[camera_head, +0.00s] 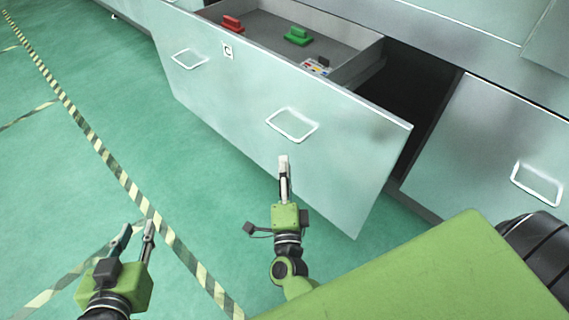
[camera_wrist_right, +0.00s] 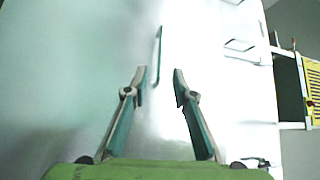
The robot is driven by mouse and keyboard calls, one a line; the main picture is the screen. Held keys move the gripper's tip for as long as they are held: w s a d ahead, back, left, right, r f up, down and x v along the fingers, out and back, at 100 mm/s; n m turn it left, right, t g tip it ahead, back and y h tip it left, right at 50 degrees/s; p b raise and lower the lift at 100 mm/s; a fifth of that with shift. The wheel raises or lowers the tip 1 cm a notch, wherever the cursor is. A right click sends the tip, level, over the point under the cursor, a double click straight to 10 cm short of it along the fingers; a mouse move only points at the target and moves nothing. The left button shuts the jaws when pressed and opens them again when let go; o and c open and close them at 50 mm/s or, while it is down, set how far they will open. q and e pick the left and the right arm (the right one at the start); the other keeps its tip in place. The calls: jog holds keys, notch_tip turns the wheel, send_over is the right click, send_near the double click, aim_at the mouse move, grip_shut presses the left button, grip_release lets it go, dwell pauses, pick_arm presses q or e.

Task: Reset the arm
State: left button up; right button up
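My left gripper (camera_head: 137,232) is at the lower left in the head view, over the green floor. Its two fingers are apart and nothing is between them. My right gripper (camera_head: 284,164) is in the middle of the head view, in front of the open drawer's front panel and below its right handle. In the right wrist view its fingers (camera_wrist_right: 159,80) are spread with an empty gap. The drawer handle (camera_wrist_right: 158,58) shows beyond the fingertips there, apart from them.
The drawer (camera_head: 240,100) is pulled open. It holds a red part (camera_head: 232,23), a green part (camera_head: 297,37) and a small multicoloured item (camera_head: 318,67). A closed front (camera_head: 490,150) stands at right. Striped tape (camera_head: 110,165) crosses the open floor at left.

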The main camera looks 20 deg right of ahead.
jog(key=shift+r, duration=0.1)
dwell(0.3)
